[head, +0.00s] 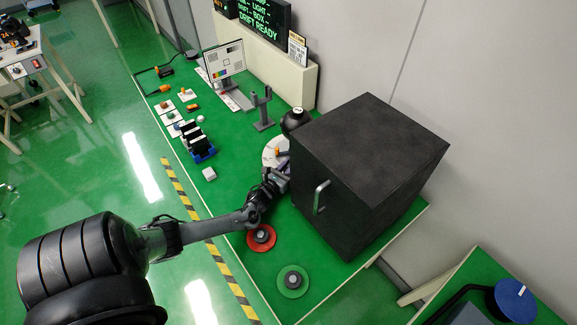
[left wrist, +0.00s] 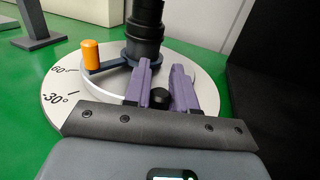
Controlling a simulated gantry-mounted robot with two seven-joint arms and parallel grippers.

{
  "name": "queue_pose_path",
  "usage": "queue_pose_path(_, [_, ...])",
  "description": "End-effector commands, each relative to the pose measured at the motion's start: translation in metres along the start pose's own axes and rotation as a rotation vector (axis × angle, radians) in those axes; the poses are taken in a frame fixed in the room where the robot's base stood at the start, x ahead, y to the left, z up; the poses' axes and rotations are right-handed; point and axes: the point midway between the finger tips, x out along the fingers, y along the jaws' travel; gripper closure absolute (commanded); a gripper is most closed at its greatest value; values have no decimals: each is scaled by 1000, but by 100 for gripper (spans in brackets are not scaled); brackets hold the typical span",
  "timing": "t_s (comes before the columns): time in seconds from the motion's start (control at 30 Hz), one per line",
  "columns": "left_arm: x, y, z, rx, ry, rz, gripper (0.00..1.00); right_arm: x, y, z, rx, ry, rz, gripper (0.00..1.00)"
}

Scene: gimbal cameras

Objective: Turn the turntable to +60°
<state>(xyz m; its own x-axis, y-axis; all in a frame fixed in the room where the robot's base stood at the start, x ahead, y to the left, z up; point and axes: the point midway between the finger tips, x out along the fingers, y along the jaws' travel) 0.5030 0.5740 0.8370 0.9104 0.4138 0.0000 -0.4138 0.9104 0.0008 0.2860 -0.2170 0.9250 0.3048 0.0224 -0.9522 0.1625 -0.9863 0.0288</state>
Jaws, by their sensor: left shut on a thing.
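The turntable is a white disc (left wrist: 60,100) with printed angle marks; it also shows in the head view (head: 268,156), partly hidden by the black box and my arm. In the left wrist view a "60°" label, its sign unclear, and a "30°" label are readable on its left side. A black cylindrical device (left wrist: 145,35) stands upright on it. An orange peg (left wrist: 91,56) rises from a dark arm at its left, near the 60° label. My left gripper (left wrist: 160,82), also in the head view (head: 275,178), is over the near part of the disc, its purple fingers around a small black knob (left wrist: 160,98).
A large black box (head: 370,170) with a metal handle stands right of the turntable. A red round base (head: 261,237) and a green one (head: 293,281) lie nearer on the green table. A blue rack (head: 203,150) and a test chart (head: 224,62) stand left and behind.

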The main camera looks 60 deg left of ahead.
Motion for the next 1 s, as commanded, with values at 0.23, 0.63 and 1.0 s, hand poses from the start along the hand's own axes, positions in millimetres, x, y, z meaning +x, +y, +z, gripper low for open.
queue_pose_path(0.23, [0, -1, 0, -1, 0, -2, 54, 0, 0, 0, 0, 0, 0, 57])
queue_pose_path(0.63, [-8, 0, 0, 0, 2, -2, 54, -2, 2, 0, -7, -1, 6, 57])
queue_pose_path(1.0, [-66, -1, 0, 0, 4, -3, 54, -13, 3, -4, -9, -1, 7, 57])
